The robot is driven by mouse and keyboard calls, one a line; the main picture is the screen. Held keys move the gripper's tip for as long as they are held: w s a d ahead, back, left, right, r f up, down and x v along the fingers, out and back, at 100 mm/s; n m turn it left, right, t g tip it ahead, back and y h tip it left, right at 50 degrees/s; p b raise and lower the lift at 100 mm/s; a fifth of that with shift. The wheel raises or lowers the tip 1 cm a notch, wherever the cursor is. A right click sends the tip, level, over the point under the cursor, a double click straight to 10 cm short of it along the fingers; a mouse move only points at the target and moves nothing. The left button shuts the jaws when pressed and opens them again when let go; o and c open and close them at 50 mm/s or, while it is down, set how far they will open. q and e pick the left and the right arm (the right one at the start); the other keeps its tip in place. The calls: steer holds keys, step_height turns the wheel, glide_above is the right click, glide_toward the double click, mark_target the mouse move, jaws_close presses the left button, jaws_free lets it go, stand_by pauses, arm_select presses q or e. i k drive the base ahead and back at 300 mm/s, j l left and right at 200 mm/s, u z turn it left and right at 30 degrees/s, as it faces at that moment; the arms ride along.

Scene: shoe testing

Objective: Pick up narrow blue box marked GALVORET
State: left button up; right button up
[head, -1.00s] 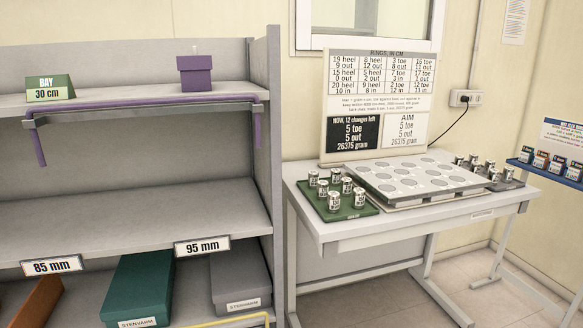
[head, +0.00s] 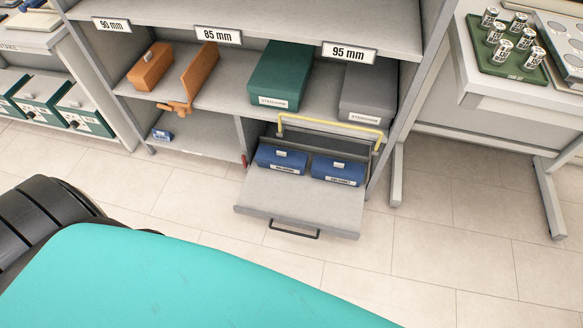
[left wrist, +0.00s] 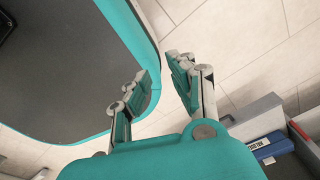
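Two blue boxes lie side by side inside the open pull-out front of the bottom shelf in the head view: a left blue box (head: 281,155) and a right blue box (head: 338,164). Each has a white label whose print is too small to read. Part of a blue box with a white label (left wrist: 272,148) shows at the lower right of the left wrist view; I cannot tell which one it is. My left gripper (left wrist: 160,72) is open and empty, above the floor and apart from that box. My right gripper is in neither current view.
The drop-down front (head: 290,205) juts over the floor, with a yellow bar (head: 330,131) above the boxes. Green (head: 281,75) and grey (head: 368,92) boxes stand on the shelf above. A table (head: 480,100) stands right. Tiled floor (head: 400,250) is clear.

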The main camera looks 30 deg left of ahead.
mark_target(326, 169)
steer(key=l+u, duration=0.2)
steer(key=u, duration=0.3)
steer(key=k+l+u, duration=0.1)
steer(key=u, duration=0.35)
steer(key=k+l+u, duration=0.1)
steer(key=l+u, duration=0.15)
steer(key=u, duration=0.25)
steer(key=k+l, duration=0.45)
steer(key=l, duration=0.15)
steer(key=i+j+u, duration=0.1)
steer(key=i+j, duration=0.25)
steer(key=i+j+u, duration=0.15)
steer(key=i+j, duration=0.15)
steer(key=i, duration=0.25)
steer(key=i+j+u, duration=0.1)
steer(key=i+j, duration=0.15)
steer(key=i, duration=0.25)
steer(key=i+j+u, duration=0.1)
steer(key=i, duration=0.4)
steer(key=j, duration=0.1)
